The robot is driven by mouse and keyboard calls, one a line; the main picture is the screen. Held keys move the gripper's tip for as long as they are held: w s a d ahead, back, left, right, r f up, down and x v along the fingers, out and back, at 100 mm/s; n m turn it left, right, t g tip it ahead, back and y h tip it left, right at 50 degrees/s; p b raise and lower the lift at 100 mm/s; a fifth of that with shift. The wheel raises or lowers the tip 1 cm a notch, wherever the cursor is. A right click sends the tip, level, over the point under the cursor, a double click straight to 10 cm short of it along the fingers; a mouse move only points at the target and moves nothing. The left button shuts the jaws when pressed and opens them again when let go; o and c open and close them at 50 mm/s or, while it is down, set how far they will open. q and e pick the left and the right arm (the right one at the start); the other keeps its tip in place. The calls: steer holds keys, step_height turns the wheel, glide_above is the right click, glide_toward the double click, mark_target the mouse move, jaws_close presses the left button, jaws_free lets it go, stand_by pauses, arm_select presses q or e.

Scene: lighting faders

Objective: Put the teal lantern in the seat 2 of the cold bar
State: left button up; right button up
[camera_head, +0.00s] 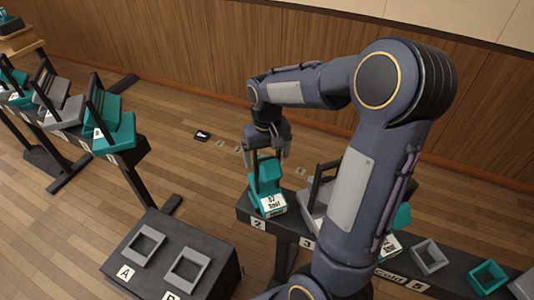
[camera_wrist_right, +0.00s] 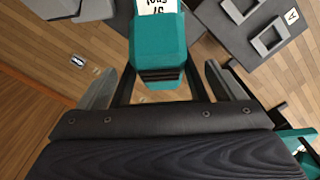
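The teal lantern (camera_head: 267,180) has a white label on its front and stands at the place marked 2 on the dark cold bar (camera_head: 284,229). Its base hides the seat under it. My right gripper (camera_head: 267,152) is directly above and around the upper part of the lantern. In the right wrist view the lantern (camera_wrist_right: 158,45) lies between the two spread fingers, with a gap on each side, so the gripper is open. My left gripper is not in view.
A grey lantern (camera_head: 318,195) stands close by at place 3, partly behind my right arm. Empty grey (camera_head: 429,257) and teal (camera_head: 488,277) seat frames are farther right. A dark stand (camera_head: 150,270) with two grey frames is front left. More lanterns stand on a bar at left.

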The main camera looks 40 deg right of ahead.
steer(key=shift+r, duration=0.1)
step_height(320, 180, up, 12)
steer(key=shift+f, duration=0.15)
steer(key=s+a+f+n+t+y, duration=0.1)
steer(key=s+a+f+t+y, duration=0.1)
steer(key=s+a, duration=0.4)
steer(key=s+a+f+n+t+y, duration=0.1)
steer(key=s+a+f+t, duration=0.2)
steer(key=s+a, duration=0.4)
steer(key=s, duration=0.4)
steer(key=shift+a+t+y, duration=0.3)
steer(key=shift+y, duration=0.1)
